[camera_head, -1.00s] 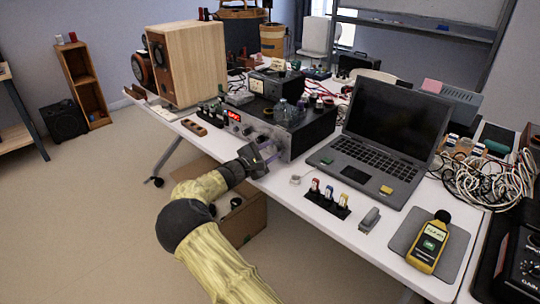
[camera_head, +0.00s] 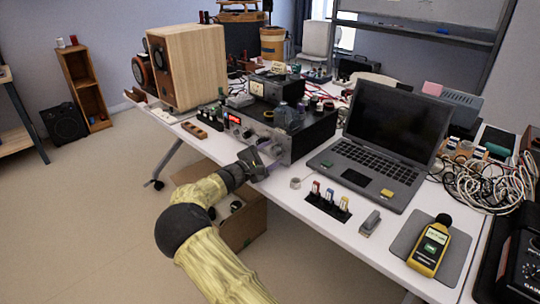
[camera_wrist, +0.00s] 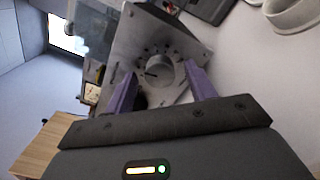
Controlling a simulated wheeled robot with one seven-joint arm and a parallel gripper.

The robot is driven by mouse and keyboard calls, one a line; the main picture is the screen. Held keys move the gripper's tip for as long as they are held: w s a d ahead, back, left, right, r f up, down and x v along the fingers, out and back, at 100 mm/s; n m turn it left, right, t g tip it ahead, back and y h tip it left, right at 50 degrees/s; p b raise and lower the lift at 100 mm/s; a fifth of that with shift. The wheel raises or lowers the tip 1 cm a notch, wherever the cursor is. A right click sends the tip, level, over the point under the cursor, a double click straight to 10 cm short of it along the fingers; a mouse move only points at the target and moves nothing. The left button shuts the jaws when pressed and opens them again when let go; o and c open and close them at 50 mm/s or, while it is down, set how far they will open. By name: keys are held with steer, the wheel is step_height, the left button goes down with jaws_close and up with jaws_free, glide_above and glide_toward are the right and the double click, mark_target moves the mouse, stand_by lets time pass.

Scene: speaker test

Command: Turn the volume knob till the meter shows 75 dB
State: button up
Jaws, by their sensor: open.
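The amplifier (camera_head: 292,148) is a dark box with a silver front panel, near the table's front edge. Its round silver volume knob (camera_wrist: 158,74) shows in the wrist view, with a dark pointer mark and dots around it. My gripper (camera_wrist: 163,84) is open, with one purple finger on each side of the knob's lower part; I cannot tell whether they touch it. In the head view my gripper (camera_head: 268,167) is just in front of the panel and partly hides it. The yellow sound meter (camera_head: 430,248) lies on a grey pad at the front right; its reading is too small to read.
An open laptop (camera_head: 380,140) stands right of the amplifier. A black holder with small coloured items (camera_head: 328,200) and a grey stapler-like object (camera_head: 370,223) lie in front of it. A wooden speaker (camera_head: 188,65) stands left. A cardboard box (camera_head: 242,222) is under the table edge.

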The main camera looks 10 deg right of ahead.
steer(key=p+v, duration=0.2)
steer(key=v, duration=1.5)
steer(key=shift+s+a, duration=0.15)
